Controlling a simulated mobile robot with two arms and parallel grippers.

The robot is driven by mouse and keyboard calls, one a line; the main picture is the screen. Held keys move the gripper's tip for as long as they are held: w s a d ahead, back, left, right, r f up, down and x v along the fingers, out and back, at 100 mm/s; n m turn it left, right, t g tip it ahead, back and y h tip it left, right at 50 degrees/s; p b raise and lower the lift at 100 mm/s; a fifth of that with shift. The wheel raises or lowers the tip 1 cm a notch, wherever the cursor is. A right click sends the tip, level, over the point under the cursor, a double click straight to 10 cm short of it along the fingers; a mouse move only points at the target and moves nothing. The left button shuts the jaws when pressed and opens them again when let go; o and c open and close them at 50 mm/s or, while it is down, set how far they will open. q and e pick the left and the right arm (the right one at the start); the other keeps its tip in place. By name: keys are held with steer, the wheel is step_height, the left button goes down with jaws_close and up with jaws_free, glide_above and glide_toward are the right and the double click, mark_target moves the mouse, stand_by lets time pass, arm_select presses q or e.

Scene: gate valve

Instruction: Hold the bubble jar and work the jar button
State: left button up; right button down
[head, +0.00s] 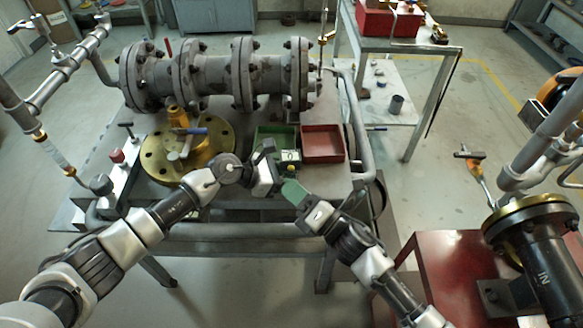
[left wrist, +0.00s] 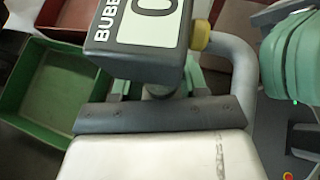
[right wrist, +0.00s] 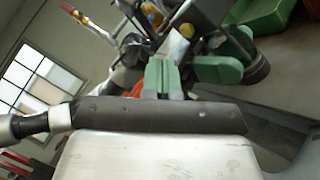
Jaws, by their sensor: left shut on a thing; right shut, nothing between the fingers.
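The bubble jar (left wrist: 140,22) is a dark box with a white-edged label reading "BUBB" and a large "0". A round yellow button (left wrist: 201,35) sticks out of its right side. My left gripper (head: 279,164) is shut on the jar, which also shows in the head view (head: 290,156). My right gripper (head: 294,191) has green fingers, shut and empty, just below and right of the jar. In the left wrist view its green fingers (left wrist: 290,52) stand right of the button with a gap. In the right wrist view the yellow button (right wrist: 187,30) shows beyond the shut fingers.
A green tray (head: 270,140) and a red tray (head: 322,144) lie on the bench behind the jar. A brass flange (head: 160,155) lies left, with the flanged pipe (head: 215,75) at the back. A bench rail runs below my grippers.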

steer(key=s, duration=0.4)
steer(key=shift+d, duration=0.2)
stand_by(0.5)
arm_select(q)
steer(key=o, duration=0.8)
